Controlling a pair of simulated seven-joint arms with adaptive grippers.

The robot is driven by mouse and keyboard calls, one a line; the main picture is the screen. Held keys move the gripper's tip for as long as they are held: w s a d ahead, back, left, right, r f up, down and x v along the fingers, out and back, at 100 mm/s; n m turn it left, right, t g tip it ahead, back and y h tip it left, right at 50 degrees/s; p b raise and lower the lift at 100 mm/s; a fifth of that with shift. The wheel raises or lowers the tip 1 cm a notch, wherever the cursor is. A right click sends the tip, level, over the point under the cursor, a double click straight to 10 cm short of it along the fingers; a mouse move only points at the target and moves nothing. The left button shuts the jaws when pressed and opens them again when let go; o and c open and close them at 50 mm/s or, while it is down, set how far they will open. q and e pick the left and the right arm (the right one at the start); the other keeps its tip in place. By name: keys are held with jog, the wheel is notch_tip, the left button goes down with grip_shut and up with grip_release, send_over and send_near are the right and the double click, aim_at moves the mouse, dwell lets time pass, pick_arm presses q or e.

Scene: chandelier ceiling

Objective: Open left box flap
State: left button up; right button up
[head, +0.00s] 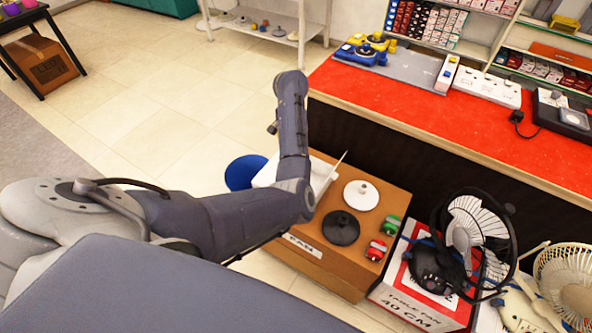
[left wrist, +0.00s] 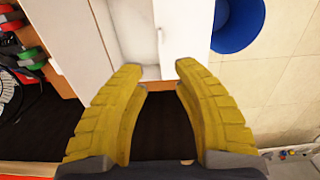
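A white box (head: 322,171) stands on the brown box, partly hidden behind my left arm in the head view. A thin pale panel edge, which looks like a flap, sticks up at its right side (head: 341,160). In the left wrist view, white box panels (left wrist: 186,32) lie just beyond the fingertips. I cannot tell clearly which panel is the left flap. My left gripper (left wrist: 162,78) has its two yellow fingers spread apart, with nothing between them. Its fingers are hidden in the head view. My right gripper is in neither view.
The brown box (head: 318,263) also carries a white disc (head: 361,195), a black disc (head: 341,228) and small red and green items. A blue round thing (head: 244,172) is beside it. A red-topped counter (head: 480,130) stands behind. Fans (head: 478,235) crowd the right.

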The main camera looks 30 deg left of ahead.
pick_arm(q)
notch_tip(320, 180, down, 16)
jog(key=shift+f, duration=0.15)
dwell(0.4)
jog(key=shift+c, duration=0.4)
grip_shut()
